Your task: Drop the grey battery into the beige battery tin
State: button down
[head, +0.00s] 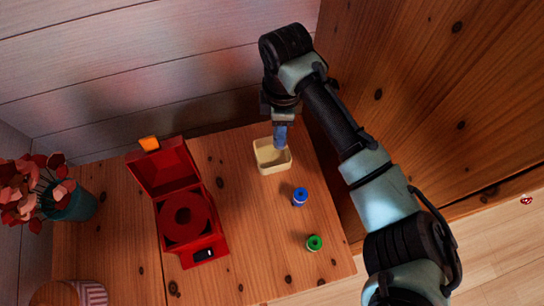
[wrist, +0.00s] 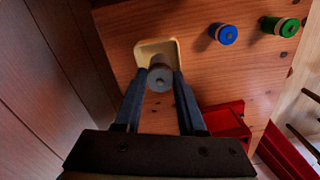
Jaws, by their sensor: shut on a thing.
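The beige battery tin (head: 262,158) is an open box near the back right of the wooden table. In the wrist view its rim (wrist: 142,48) shows beyond my fingertips. My gripper (head: 280,143) points down over the tin. In the wrist view my gripper (wrist: 160,82) is shut on the grey battery (wrist: 159,77), a short cylinder seen end-on between the fingertips. The battery overlaps the tin in that view; its exact height above the tin I cannot tell. In the head view my fingers hide the battery.
A blue spool-like object (head: 300,197) and a green one (head: 314,243) stand in front of the tin. An open red box (head: 185,215) is to the left, with a plant in a teal pot (head: 70,203) farther left. A wooden panel rises at the right.

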jog(key=shift+f+b, duration=0.3)
jog(key=shift+f, duration=0.3)
jog(key=shift+c, duration=2.1)
grip_release()
jog(key=shift+r, duration=0.1)
notch_tip(320, 180, up, 13)
jog(key=p, duration=0.4)
